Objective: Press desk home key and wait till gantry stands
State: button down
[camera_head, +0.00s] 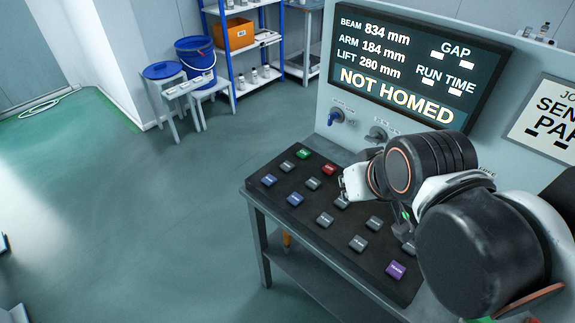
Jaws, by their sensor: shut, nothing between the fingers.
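The sloped desk (262,197) carries a black key panel with several coloured keys. A green key (303,153), a red key (328,169) and a purple key (395,270) stand out among blue and grey ones. The key labels are too small to read, so I cannot tell which is the home key. The display (415,65) reads beam 834 mm, arm 184 mm, lift 280 mm and "NOT HOMED". My gripper (404,218) shows only in part over the right side of the keys, shut and empty. My arm hides some keys there. The gantry is not identifiable in view.
Knobs (335,117) sit on the upright panel below the display. A sign (545,120) is at the right. The floor left of the desk is clear.

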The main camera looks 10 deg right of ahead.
aim_at(286, 167)
jog(key=i+j+z, duration=0.2)
jog(key=j+z, duration=0.15)
jog(key=j, duration=0.75)
jog(key=j+z, duration=0.3)
jog(key=j, duration=0.8)
